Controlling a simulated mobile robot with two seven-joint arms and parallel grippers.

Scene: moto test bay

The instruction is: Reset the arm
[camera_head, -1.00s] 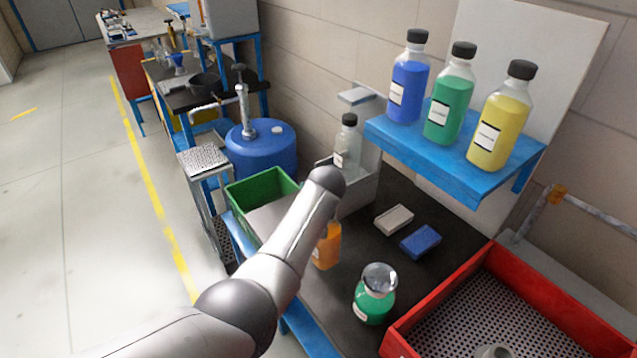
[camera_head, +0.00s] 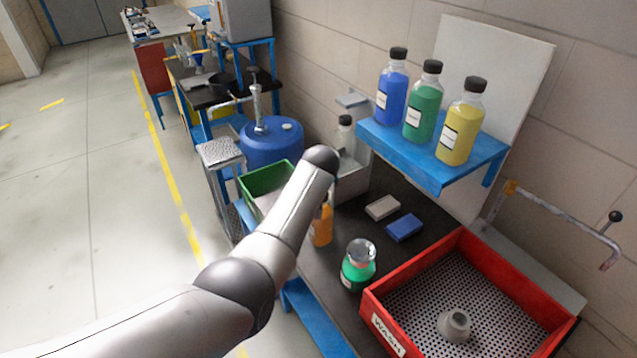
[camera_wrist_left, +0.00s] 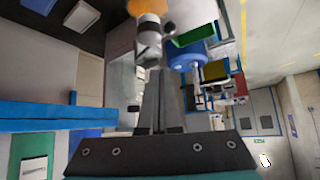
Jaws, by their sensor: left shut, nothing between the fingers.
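My left arm (camera_head: 255,270) comes in from the lower left in the head view and reaches over the bench's left side, ending at a dark rounded joint. The left gripper is hidden there. In the left wrist view, the left gripper (camera_wrist_left: 161,74) shows its two dark fingers close together, shut with nothing between them. A blue shelf edge (camera_wrist_left: 60,115) lies to their left in that view, and the blue drum (camera_wrist_left: 185,55) shows beyond the fingertips. My right gripper is in neither view.
The bench holds a green crate (camera_head: 256,190), an orange bottle (camera_head: 322,232), a green flask (camera_head: 355,275), two small blocks and a red tray (camera_head: 388,322). Three bottles stand on a blue shelf (camera_head: 440,170). Open floor (camera_head: 80,220) lies left.

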